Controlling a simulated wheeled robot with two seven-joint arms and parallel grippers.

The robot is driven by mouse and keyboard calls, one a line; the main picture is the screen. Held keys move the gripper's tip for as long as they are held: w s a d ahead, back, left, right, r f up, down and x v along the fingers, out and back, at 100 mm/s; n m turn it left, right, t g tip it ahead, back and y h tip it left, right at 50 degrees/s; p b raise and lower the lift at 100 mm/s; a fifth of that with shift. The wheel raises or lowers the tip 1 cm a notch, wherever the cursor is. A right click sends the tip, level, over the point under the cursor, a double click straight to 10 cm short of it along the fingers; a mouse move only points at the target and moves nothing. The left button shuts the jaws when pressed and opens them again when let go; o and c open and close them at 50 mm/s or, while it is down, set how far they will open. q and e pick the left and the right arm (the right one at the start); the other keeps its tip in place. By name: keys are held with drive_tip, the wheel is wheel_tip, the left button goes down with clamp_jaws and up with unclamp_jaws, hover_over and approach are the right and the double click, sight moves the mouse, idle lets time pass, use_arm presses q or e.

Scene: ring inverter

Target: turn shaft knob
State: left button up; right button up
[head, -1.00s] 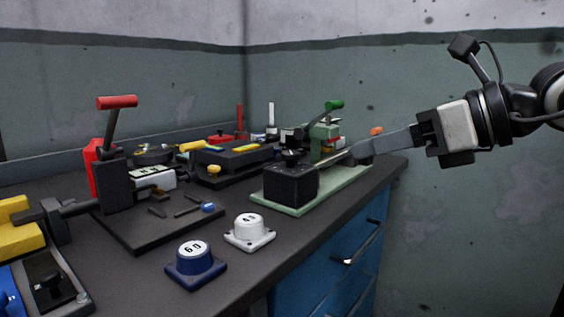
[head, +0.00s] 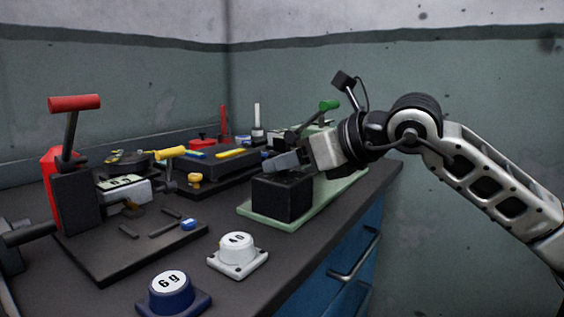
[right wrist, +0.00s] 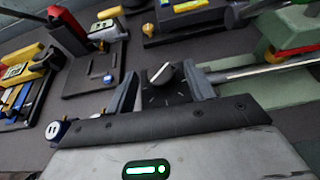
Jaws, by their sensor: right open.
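The shaft knob (right wrist: 161,74) is a small dark knob with a pale bar on top, on a black block with dial marks; the block (head: 283,198) sits on the pale green base. In the right wrist view the knob is between the two open fingers of my right gripper (right wrist: 160,88), with gaps to both sides. In the head view my right gripper (head: 284,161) is over the block and hides the knob. A metal shaft (right wrist: 262,68) runs right from the block. My left gripper is not in view.
The green fixture with a green-tipped lever (head: 330,105) stands behind my right gripper. A red-handled press (head: 75,150) is at left. A white dial (head: 237,252) and blue dial (head: 172,292) lie in front. The bench edge is close on the right.

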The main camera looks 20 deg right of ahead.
drive_tip(key=shift+x, duration=1.1)
drive_tip(key=c, duration=1)
drive_tip(key=shift+o, duration=0.2)
drive_tip(key=shift+r+n+g+y+p, duration=0.1)
drive_tip(key=shift+n+g+y+p, duration=0.2)
drive_tip(key=shift+p, duration=0.05)
